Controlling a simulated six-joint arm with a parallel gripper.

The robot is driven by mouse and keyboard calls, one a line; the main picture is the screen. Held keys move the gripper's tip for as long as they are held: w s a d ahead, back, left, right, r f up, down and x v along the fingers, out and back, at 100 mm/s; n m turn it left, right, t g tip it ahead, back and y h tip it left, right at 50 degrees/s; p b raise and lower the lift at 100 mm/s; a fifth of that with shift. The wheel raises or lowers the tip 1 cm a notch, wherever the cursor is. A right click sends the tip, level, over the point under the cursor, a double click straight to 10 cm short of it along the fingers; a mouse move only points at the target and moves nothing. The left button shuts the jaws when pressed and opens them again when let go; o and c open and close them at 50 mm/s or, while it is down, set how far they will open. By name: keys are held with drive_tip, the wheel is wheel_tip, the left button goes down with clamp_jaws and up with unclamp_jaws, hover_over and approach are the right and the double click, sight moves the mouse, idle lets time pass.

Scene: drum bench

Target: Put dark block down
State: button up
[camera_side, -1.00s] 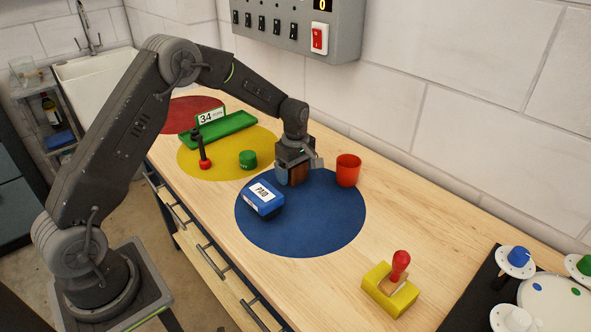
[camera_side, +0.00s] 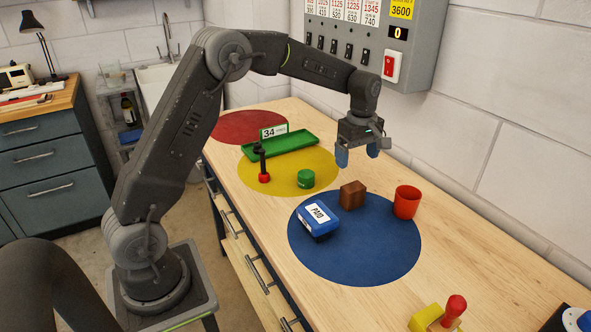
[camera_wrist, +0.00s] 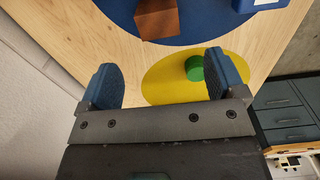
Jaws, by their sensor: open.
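The dark brown block (camera_side: 352,195) rests on the far edge of the blue round mat (camera_side: 352,262), between the blue PAID box and the red cup. My gripper (camera_side: 361,156) is open and empty above the block, raised clear of it. In the wrist view the block (camera_wrist: 157,18) shows at the top, beyond the tips of my two spread blue fingers (camera_wrist: 165,78). No finger touches it.
The blue PAID box (camera_side: 318,220) and red cup (camera_side: 407,202) stand near the block. A green knob (camera_side: 306,178) and a black stick with a red base (camera_side: 264,168) are on the yellow mat (camera_side: 290,184). A green tray (camera_side: 281,145) lies behind. A yellow-based stamp (camera_side: 437,318) is at the front right.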

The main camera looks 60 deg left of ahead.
drive_tip(key=s+d+r+m+t, duration=0.1)
drive_tip(key=s+d+r+m, duration=0.25)
drive_tip(key=s+r, duration=0.3)
drive_tip(key=s+d+r+m+t, duration=0.2)
drive_tip(key=s+r+m, duration=0.25)
drive_tip(key=s, duration=0.25)
drive_tip(key=s+d+f+m+t, duration=0.1)
drive_tip(key=s+d+m, duration=0.3)
drive_tip(key=s+m, duration=0.5)
drive_tip(key=s+t, duration=0.1)
drive_tip(key=s, duration=0.6)
drive_tip(key=shift+s+f+m+t, duration=0.15)
drive_tip(key=shift+s+m+t, duration=0.15)
drive_tip(key=shift+s, duration=0.1)
